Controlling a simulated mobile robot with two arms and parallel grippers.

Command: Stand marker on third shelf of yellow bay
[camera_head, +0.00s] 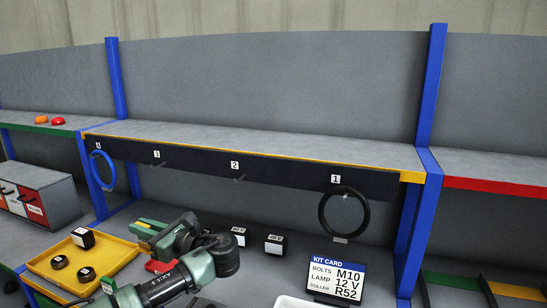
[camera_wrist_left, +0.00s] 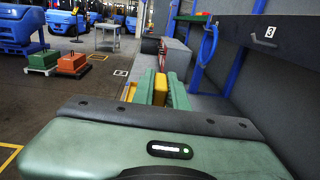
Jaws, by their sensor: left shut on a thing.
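My left gripper (camera_head: 148,229) reaches over the bench of the middle bay, near the right side of a yellow tray. It is shut on a small yellow block (camera_head: 144,225), which may be the marker. In the left wrist view the yellow block (camera_wrist_left: 160,89) stands between the green fingers (camera_wrist_left: 161,94). The yellow bay's upper shelf (camera_head: 260,140) has a yellow front edge and is bare. Below it runs a dark rail (camera_head: 200,160) with hooks numbered 1 to 4. I cannot tell which surface is the third shelf.
The yellow tray (camera_head: 107,260) holds black round parts. A blue ring (camera_head: 92,170) hangs at hook 4, a black ring (camera_head: 324,222) at hook 1. A kit card (camera_head: 336,280) and small black boxes (camera_head: 275,245) stand on the bench. Blue posts (camera_head: 427,200) flank the bay.

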